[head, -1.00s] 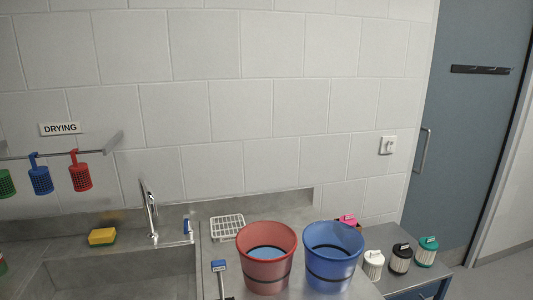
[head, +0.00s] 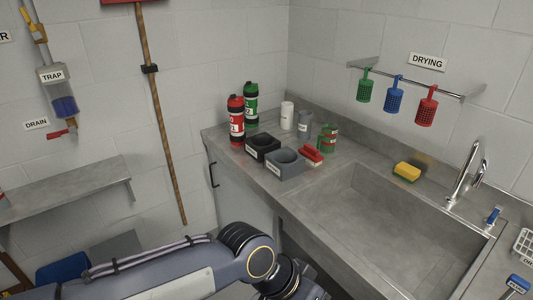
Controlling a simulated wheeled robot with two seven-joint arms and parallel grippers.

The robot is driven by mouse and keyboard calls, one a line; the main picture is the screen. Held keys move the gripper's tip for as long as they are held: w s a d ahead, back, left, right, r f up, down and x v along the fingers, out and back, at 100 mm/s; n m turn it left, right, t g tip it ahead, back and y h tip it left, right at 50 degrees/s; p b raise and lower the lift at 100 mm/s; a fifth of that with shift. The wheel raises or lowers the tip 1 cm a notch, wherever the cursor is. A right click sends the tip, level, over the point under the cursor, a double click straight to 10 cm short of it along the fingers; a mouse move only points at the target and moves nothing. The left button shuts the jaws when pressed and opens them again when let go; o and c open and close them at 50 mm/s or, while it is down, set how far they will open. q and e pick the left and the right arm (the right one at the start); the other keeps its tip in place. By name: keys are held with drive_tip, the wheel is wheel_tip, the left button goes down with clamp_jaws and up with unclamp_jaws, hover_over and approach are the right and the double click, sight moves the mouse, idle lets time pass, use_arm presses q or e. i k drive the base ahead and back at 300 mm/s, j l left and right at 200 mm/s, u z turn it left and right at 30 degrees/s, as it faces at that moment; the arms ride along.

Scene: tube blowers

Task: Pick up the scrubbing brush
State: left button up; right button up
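A small red brush-like block (head: 312,155), which looks like the scrubbing brush, lies on the grey counter (head: 324,178) left of the sink. It sits just right of a grey open box (head: 284,168) and in front of green-and-red cans (head: 327,139). Its underside is hard to make out. My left arm crosses the bottom of the head view, below the counter's front edge; its gripper is out of frame. My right gripper is not in view.
A black box (head: 262,147), a red bottle (head: 236,121) and a green bottle (head: 251,104) crowd the counter's left end. The sink basin (head: 390,235) is empty. A yellow sponge (head: 406,171) lies behind it. A faucet (head: 468,176) stands at right.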

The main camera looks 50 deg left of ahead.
sight(311, 154)
drive_tip(key=u, duration=1.45)
drive_tip(key=i+j+z, duration=0.15)
drive_tip(key=i+j, duration=0.2)
drive_tip(key=i+j+z, duration=0.15)
drive_tip(key=i+j, duration=0.2)
drive_tip(key=i+j+z, duration=0.15)
drive_tip(key=i+j, duration=0.2)
drive_tip(key=i+j+z, duration=0.15)
drive_tip(key=i+j, duration=0.15)
drive_tip(key=j, duration=0.25)
drive_tip(key=i+j+z, duration=0.15)
drive_tip(key=j, duration=0.35)
drive_tip(key=i, duration=0.1)
